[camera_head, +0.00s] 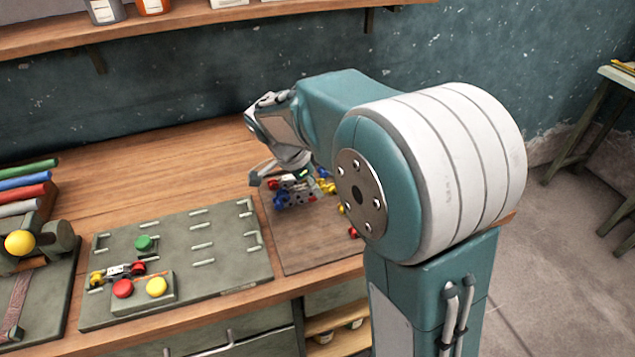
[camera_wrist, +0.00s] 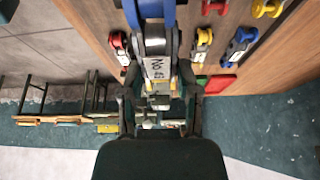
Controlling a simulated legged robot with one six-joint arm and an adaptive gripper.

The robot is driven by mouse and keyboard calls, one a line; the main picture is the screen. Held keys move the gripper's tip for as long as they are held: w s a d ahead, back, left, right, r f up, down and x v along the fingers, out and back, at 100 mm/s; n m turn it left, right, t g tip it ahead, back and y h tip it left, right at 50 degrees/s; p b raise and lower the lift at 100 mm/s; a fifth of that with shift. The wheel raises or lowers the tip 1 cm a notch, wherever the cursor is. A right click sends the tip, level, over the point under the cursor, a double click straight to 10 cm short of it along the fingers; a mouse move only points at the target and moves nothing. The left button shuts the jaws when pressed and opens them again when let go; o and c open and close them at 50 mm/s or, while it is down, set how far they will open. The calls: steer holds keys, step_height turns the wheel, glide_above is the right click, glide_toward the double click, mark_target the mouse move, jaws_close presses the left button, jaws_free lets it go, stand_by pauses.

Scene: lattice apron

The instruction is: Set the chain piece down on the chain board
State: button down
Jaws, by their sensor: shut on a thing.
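My gripper (camera_head: 284,172) is low over the brown mat on the bench in the head view. It is shut on a chain piece (camera_wrist: 156,65) with a blue end and a pale lettered label, which shows between the fingers in the wrist view. In the head view the held piece cannot be told apart from the pieces crowded under my gripper. The grey-green board (camera_head: 225,268) with pale raised bars, which I take as the chain board, lies left of my gripper. A short chain (camera_head: 122,271) with yellow and red ends lies at its left.
Several loose chain pieces lie on the brown mat (camera_head: 300,259), partly hidden by my arm. A button box (camera_head: 143,305) with red and yellow buttons and a green button (camera_head: 144,243) sit on the board. Coloured rods (camera_head: 28,180) are at the far left. A shelf (camera_head: 190,22) hangs above.

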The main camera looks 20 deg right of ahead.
mark_target(318, 220)
steer(key=shift+a+f, duration=0.4)
steer(key=shift+f, duration=0.7)
steer(key=x, duration=0.2)
steer(key=shift+d+f, duration=0.2)
steer(key=shift+d, duration=0.05)
steer(key=shift+f, duration=0.65)
steer(key=shift+a+f, duration=0.2)
steer(key=shift+f, duration=0.3)
steer(key=shift+a+f, duration=0.25)
steer(key=shift+f, duration=0.3)
steer(key=shift+x, duration=0.85)
steer(key=shift+c, duration=1.3)
jaws_free()
steer(key=shift+a, duration=0.2)
